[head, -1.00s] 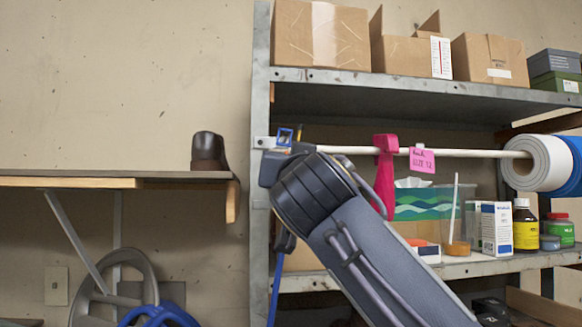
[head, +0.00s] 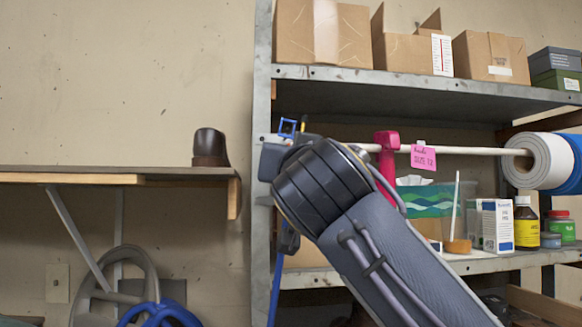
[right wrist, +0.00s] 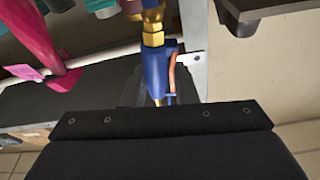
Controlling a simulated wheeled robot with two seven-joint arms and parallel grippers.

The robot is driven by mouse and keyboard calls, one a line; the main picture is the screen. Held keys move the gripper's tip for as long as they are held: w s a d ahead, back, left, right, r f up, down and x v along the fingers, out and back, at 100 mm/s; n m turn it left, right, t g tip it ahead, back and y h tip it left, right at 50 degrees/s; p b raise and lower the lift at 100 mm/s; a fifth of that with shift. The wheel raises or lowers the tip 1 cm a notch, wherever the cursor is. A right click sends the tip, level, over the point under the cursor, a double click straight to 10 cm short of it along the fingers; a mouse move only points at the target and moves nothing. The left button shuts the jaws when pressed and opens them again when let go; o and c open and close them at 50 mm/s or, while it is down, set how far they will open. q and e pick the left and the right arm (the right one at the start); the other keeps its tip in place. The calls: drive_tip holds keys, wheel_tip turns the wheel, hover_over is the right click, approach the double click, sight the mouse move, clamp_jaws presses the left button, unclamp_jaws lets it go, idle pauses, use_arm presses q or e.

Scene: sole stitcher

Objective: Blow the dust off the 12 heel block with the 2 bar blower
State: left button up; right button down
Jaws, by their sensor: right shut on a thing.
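The heel block (head: 210,148), dark brown, stands upright at the right end of the wall bench (head: 70,179). In the right wrist view, which looks upside down, a brown block (right wrist: 242,23) that seems to be it shows at top right. My right gripper (head: 287,143) is to the right of the block, in front of the rack post, with a clear gap between. It is shut on the blue blower (right wrist: 154,72), which has brass fittings. Only a small blue part of the blower (head: 288,127) shows in the head view; my wrist hides the rest. My left gripper is out of view.
A metal rack (head: 261,90) stands right of the bench, with cartons (head: 415,50) on top. A rod carries a magenta item (head: 387,160) and a pink size 12 tag (head: 423,157). Bottles and boxes fill the lower shelf. A blue hose (head: 276,285) hangs below my gripper.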

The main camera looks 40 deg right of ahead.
drive_tip(key=s+a, duration=0.4)
drive_tip(key=s, duration=0.4)
drive_tip(key=shift+s+a, duration=0.15)
drive_tip(key=shift+a, duration=0.1)
idle(0.4)
